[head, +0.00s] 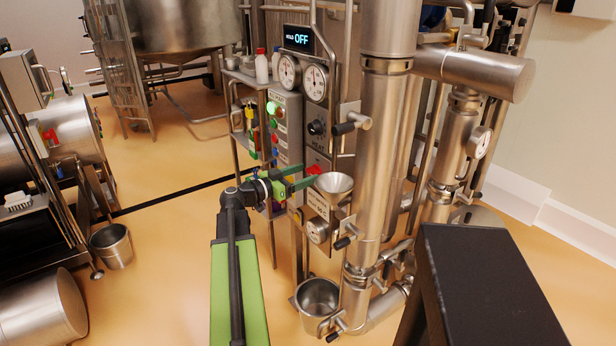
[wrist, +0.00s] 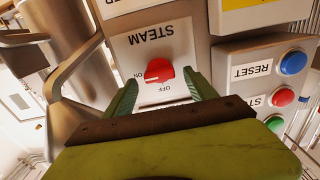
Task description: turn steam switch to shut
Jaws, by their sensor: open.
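The red steam switch (wrist: 160,72) sits on a pale plate labelled STEAM, which appears upside down in the wrist view. Its pale mark points left, towards the ON label; the OFF label is below it. My gripper (wrist: 163,88) is open, with one green finger on each side of the knob's lower part. I cannot tell whether the fingers touch it. In the head view the red switch (head: 314,170) is on the front of the panel column, and my gripper (head: 304,176) reaches it from the left. Nothing is held.
A panel with RESET and blue and red buttons (wrist: 292,62) is right of the switch in the wrist view. A bent metal handle (wrist: 65,75) is at its left. In the head view a steel funnel (head: 334,185) and a thick vertical pipe (head: 380,150) stand close right.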

